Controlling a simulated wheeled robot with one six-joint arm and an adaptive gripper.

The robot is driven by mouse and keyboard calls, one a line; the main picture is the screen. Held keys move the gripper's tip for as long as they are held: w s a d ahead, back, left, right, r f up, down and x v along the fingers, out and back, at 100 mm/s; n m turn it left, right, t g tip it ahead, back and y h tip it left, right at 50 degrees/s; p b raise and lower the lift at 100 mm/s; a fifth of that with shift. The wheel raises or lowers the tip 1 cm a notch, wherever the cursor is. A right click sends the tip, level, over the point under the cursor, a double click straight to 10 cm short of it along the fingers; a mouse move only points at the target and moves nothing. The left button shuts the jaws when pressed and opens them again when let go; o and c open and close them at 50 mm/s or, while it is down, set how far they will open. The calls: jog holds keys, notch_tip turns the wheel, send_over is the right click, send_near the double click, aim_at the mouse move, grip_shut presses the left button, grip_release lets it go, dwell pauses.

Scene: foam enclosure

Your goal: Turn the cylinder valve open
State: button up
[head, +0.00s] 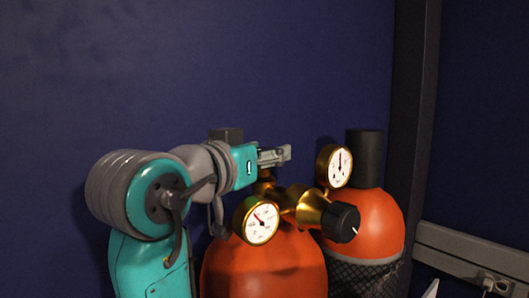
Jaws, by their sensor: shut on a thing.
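The orange gas cylinder (262,270) stands upright at the lower middle, with a brass valve and regulator (290,198) on top. The regulator carries a round white gauge (261,222) at left, another gauge (338,166) at upper right and a black knob (342,222) with a white mark. My gripper (276,156) reaches in from the left, just above the brass valve body. Its grey fingers are shut on the cylinder valve's top. The held part is mostly hidden by the fingers, so how far it is turned cannot be seen.
A second orange cylinder (377,222) with a black cap (364,157) and dark netting stands close behind at right. Another dark cap (226,135) shows behind my gripper. A dark blue wall backs everything. A grey rail (450,250) runs at lower right. Space above is clear.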

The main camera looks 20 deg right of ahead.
jog(key=o, duration=1.2)
jog(key=v, duration=1.2)
